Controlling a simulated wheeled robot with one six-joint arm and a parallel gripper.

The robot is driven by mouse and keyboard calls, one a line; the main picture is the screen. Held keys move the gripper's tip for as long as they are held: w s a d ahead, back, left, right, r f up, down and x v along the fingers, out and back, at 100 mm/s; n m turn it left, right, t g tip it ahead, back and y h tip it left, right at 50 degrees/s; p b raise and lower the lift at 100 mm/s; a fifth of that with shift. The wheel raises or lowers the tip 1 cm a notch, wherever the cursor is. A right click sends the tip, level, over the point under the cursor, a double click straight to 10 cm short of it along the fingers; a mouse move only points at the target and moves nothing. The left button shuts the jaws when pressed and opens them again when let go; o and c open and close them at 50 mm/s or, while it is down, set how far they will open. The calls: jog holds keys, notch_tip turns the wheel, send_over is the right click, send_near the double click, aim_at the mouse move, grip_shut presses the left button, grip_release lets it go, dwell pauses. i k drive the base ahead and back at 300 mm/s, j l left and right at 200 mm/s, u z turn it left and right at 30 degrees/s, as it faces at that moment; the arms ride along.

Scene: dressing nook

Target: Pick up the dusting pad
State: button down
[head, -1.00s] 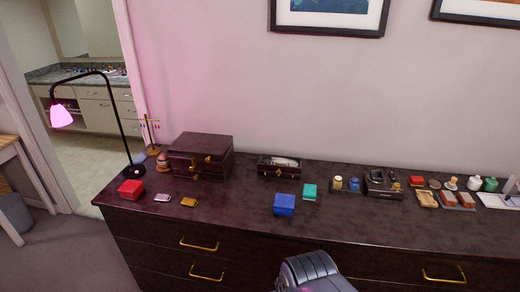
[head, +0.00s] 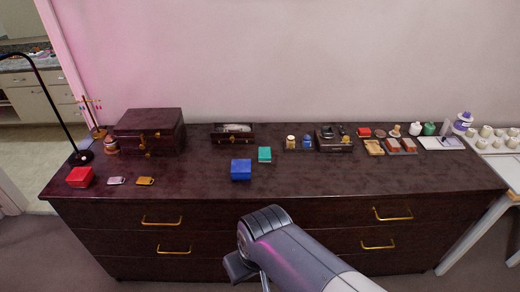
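I cannot tell for sure which item is the dusting pad. A small knobbed item with a pale base (head: 395,131) stands among small goods at the right rear of the dark dresser top (head: 330,180). A flat round brownish item (head: 380,134) lies just left of it, and a small red item (head: 364,132) is left of that. My grey arm shows at the bottom centre, in front of the dresser and well apart from these items. My gripper's fingers do not show.
A large dark case (head: 149,132), a red box (head: 79,177) and a black lamp (head: 82,157) stand left. A white table (head: 497,149) with several cups adjoins at right. The front right dresser top is clear.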

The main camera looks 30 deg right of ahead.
aim_at(264, 154)
jog(key=i+l+z, duration=0.6)
jog(key=i, duration=0.2)
